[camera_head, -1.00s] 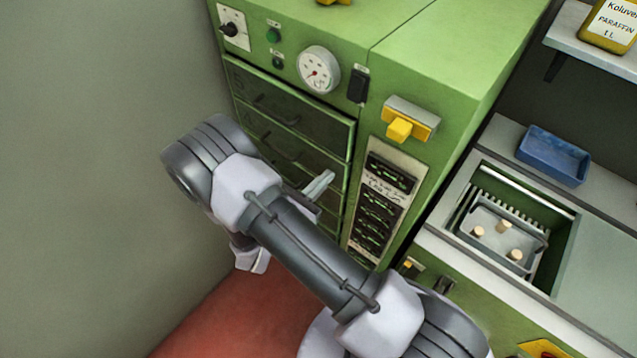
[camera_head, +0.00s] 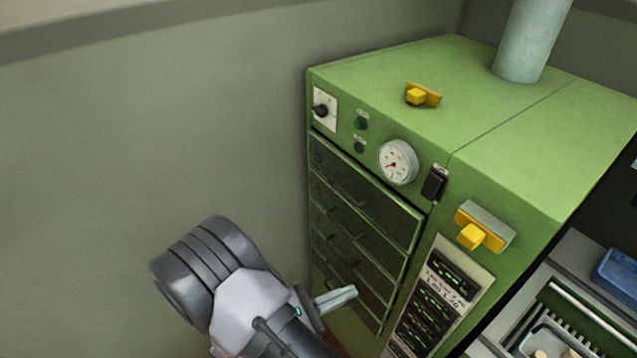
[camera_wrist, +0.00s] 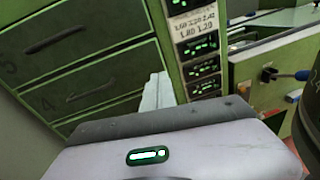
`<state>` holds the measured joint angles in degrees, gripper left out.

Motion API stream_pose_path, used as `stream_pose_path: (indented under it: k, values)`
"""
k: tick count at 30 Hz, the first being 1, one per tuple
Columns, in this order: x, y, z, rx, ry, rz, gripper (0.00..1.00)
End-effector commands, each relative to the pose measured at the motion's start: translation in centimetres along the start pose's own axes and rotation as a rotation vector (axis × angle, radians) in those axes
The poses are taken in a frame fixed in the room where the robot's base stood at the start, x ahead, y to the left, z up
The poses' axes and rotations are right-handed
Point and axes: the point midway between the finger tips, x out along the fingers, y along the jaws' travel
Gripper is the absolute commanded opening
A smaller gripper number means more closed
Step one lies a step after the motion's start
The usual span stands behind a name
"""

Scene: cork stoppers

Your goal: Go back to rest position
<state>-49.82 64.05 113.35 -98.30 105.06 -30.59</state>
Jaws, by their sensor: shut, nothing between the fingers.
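My gripper (camera_head: 337,299) shows in the head view at the lower middle, in front of the green cabinet's drawers. Its pale fingers are together with nothing between them. In the wrist view a pale fingertip (camera_wrist: 157,95) shows above the wrist housing, against the drawer fronts. My arm comes up from the bottom edge of the head view. Cork stoppers (camera_head: 541,354) are only partly visible at the bottom right edge of the head view, in the sunken bay.
The green cabinet (camera_head: 420,115) carries a gauge (camera_head: 398,162), a black knob (camera_head: 320,110), yellow handles (camera_head: 472,236) and a display panel (camera_head: 435,300). Dark drawers (camera_head: 360,200) are closed. A blue tray (camera_head: 617,275) sits at the right. The grey wall side at left is clear.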

Motion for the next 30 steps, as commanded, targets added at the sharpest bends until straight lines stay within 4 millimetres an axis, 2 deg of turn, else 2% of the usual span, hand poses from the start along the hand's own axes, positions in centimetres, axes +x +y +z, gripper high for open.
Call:
stream_pose_path:
  k: [2,3,6,9,12,15,18,21,24,30]
  values:
    - [1.7,-1.6,3.1,0.156,0.102,-0.203,0.00]
    - [2.4,-3.0,4.7,0.255,0.169,-0.329,0.00]
    - [2.9,-6.9,7.9,0.538,0.342,-0.642,0.00]
    - [1.8,-10.1,10.2,0.873,0.525,-0.938,0.00]
    - [-0.2,-11.6,12.1,1.250,0.709,-1.196,0.00]
    - [-2.0,-11.6,14.2,1.620,0.880,-1.383,0.00]
    - [-3.1,-11.0,16.4,1.911,1.016,-1.489,0.00]
    - [-3.5,-10.6,18.0,2.085,1.102,-1.535,0.00]
    - [-3.7,-10.4,18.6,2.149,1.135,-1.551,0.00]
    - [-3.8,-10.3,18.8,2.149,1.139,-1.553,0.00]
